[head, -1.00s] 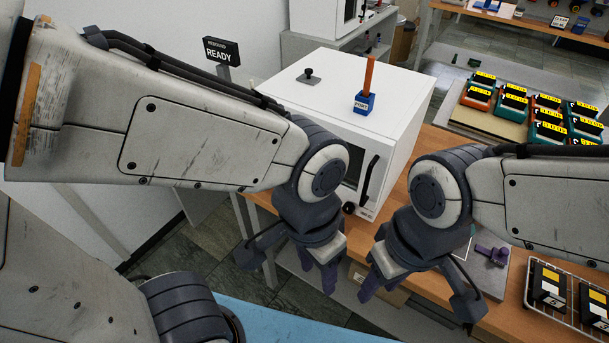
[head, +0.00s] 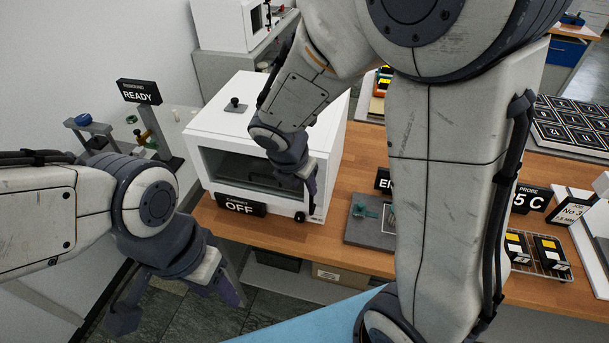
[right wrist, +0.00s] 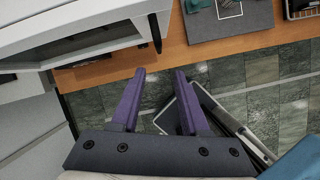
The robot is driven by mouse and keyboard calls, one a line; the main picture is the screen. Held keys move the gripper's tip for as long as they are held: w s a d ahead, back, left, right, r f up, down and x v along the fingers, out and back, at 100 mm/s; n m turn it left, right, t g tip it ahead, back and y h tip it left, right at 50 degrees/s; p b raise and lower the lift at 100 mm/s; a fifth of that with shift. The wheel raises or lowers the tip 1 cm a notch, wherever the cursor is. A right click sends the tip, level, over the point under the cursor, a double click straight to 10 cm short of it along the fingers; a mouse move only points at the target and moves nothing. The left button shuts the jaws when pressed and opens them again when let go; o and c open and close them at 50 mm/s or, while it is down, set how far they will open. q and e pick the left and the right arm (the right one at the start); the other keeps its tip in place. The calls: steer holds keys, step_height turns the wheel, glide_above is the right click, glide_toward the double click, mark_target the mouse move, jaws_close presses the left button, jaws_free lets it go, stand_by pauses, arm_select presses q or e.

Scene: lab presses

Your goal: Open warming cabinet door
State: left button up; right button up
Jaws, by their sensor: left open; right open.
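The white warming cabinet (head: 222,140) stands on the wooden bench left of centre in the head view. Its front door has a dark window (head: 235,172) and appears shut. In the right wrist view the cabinet (right wrist: 60,25) fills the upper left, with its black handle (right wrist: 155,32) at the right edge. My right gripper (head: 308,197) is open and empty in front of the door's right side, hiding the handle in the head view. Its purple fingers (right wrist: 160,74) point toward the bench edge, apart from the handle. My left gripper (head: 182,300) is open, low and left of the cabinet.
A black OFF sign (head: 239,206) stands before the cabinet's lower left. A READY sign (head: 138,92) and a stand are to its left. A grey board (head: 368,222) lies on the bench (head: 340,190) to the right.

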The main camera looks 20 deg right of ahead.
steer(key=n, duration=0.1)
steer(key=b, duration=0.3)
glide_above(311, 212)
steer(key=f, duration=0.9)
steer(key=shift+w+d+f, duration=0.15)
steer(key=shift+w+f, duration=0.1)
steer(key=shift+f, duration=0.1)
jaws_close()
stand_by(0.5)
